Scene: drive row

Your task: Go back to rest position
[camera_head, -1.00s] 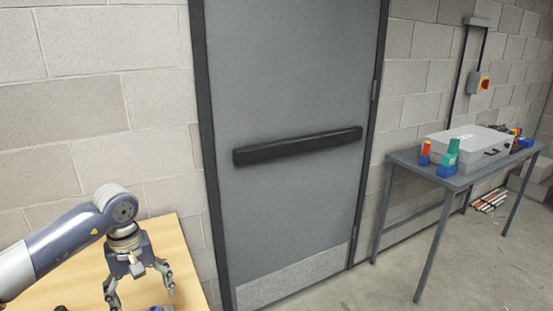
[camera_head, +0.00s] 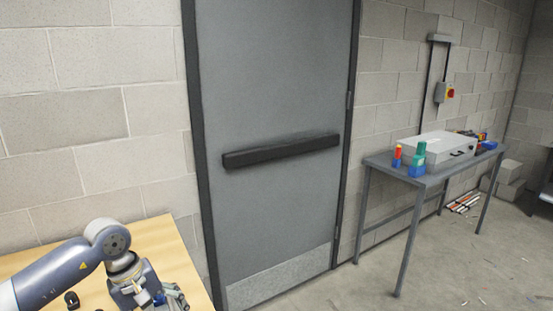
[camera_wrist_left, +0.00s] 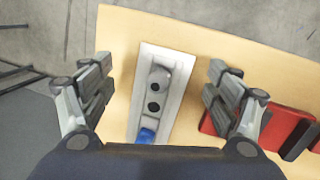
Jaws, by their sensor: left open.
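My left gripper (camera_head: 158,298) is low at the left in the head view, above a light wooden table top (camera_head: 165,238). In the left wrist view its fingers (camera_wrist_left: 160,95) are spread wide apart with nothing between them. Below them on the table lies a pale plate (camera_wrist_left: 150,62) bearing a grey part with two dark round holes (camera_wrist_left: 154,97) and a blue piece (camera_wrist_left: 147,133). I cannot tell the height of the fingers above it. My right gripper is not in view.
A red object (camera_wrist_left: 278,126) lies right of the fingers. A grey door with a black push bar (camera_head: 282,151) stands ahead. At the right, a grey metal table (camera_head: 400,172) carries a case (camera_head: 435,147) and small coloured items. The floor in front is mostly clear, with scraps.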

